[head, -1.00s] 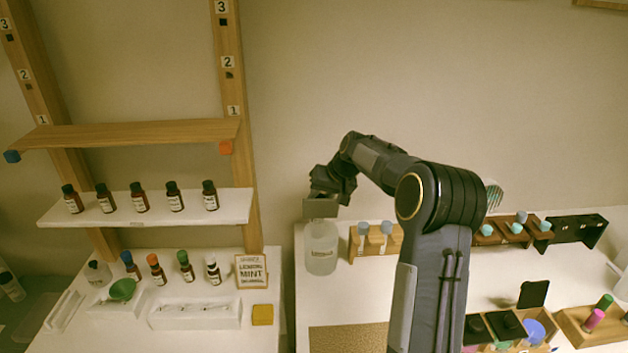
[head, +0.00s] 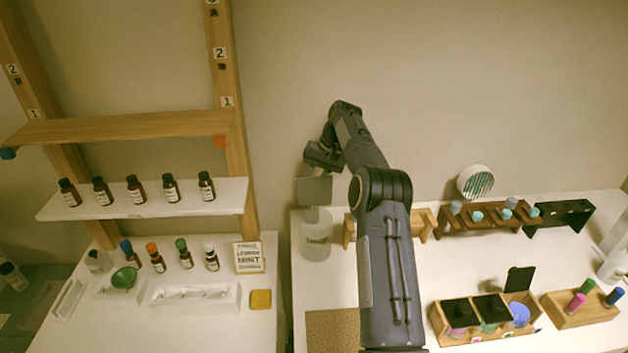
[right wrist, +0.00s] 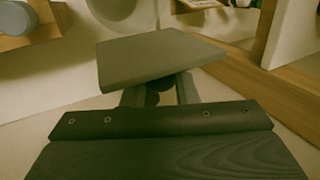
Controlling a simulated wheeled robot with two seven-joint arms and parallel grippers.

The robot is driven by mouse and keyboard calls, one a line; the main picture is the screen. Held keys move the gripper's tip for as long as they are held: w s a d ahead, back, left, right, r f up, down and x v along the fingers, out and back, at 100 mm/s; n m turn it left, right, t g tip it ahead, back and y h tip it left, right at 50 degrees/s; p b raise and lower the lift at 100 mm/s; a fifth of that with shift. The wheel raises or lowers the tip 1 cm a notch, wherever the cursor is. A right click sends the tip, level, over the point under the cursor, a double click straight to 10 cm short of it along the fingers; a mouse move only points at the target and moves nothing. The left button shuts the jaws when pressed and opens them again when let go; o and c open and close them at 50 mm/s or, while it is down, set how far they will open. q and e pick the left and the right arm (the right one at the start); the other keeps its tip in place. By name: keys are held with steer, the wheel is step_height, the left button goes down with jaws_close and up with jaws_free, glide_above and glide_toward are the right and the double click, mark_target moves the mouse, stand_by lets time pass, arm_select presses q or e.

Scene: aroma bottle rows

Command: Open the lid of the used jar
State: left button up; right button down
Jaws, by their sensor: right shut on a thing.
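The used jar (head: 316,238) is a frosted, see-through jar with a small label, upright at the left end of the right-hand table. Its lid (head: 314,190) is a flat grey square piece just above the jar's mouth in the head view. Whether a gap parts them is hard to tell. My right gripper (head: 322,162) is at the lid. In the right wrist view, the lid (right wrist: 158,58) sits at the fingertips (right wrist: 160,92), which are shut on its underside grip. My left gripper is in neither view.
A shelf of brown bottles (head: 136,190) stands left, with a green bowl (head: 124,278) and colour-capped bottles below. A wooden rack (head: 425,222) is right of the jar. A cork mat (head: 332,330) lies in front. A wooden box (head: 485,318) holds black-lidded containers.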

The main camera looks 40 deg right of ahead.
steer(key=shift+f, duration=0.1)
stand_by(0.3)
steer(key=c, duration=1.2)
jaws_free()
step_height(320, 180, up, 3)
steer(key=shift+r, duration=0.1)
steer(key=shift+s+a+r+b, duration=1.35)
steer(key=shift+s+r, duration=0.3)
steer(key=shift+s, duration=0.2)
steer(key=shift+s+a+r+b, duration=1.15)
steer(key=shift+s+a+r, duration=0.4)
steer(key=shift+s, duration=0.35)
steer(key=shift+s+a+r+b, duration=1.3)
steer(key=shift+s+r, duration=0.4)
steer(key=shift+s, duration=0.15)
